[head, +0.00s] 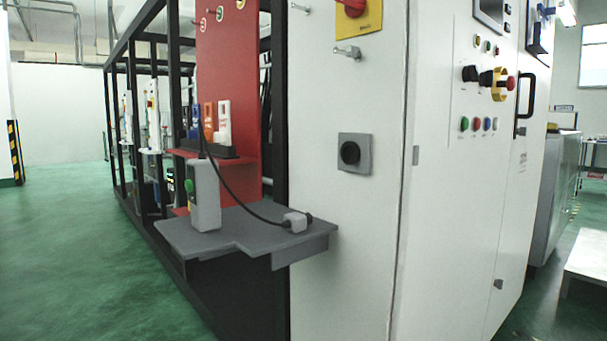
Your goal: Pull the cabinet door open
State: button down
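The white cabinet door (460,200) is on the right in the head view and looks closed. A black bar handle (525,105) stands upright near its right edge. Buttons and a red and yellow knob (498,84) are on the door's upper part. The bottom of the cabinet is partly cut off by the frame. My gripper and arm are not in view.
A grey shelf (235,235) with a cabled switch box (203,195) juts out left of the cabinet. A black frame (115,130) and red panel (228,80) stand behind it. A white low table (590,262) is at the far right. Green floor (80,250) is clear at left.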

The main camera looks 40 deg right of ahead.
aim_at(534, 62)
jog(key=z, duration=0.5)
jog(key=l+z, duration=0.15)
jog(key=z, duration=0.3)
jog(key=l+z, duration=0.1)
jog(key=z, duration=0.4)
jog(key=l+z, duration=0.1)
jog(key=z, duration=0.4)
jog(key=l+z, duration=0.1)
jog(key=z, duration=0.4)
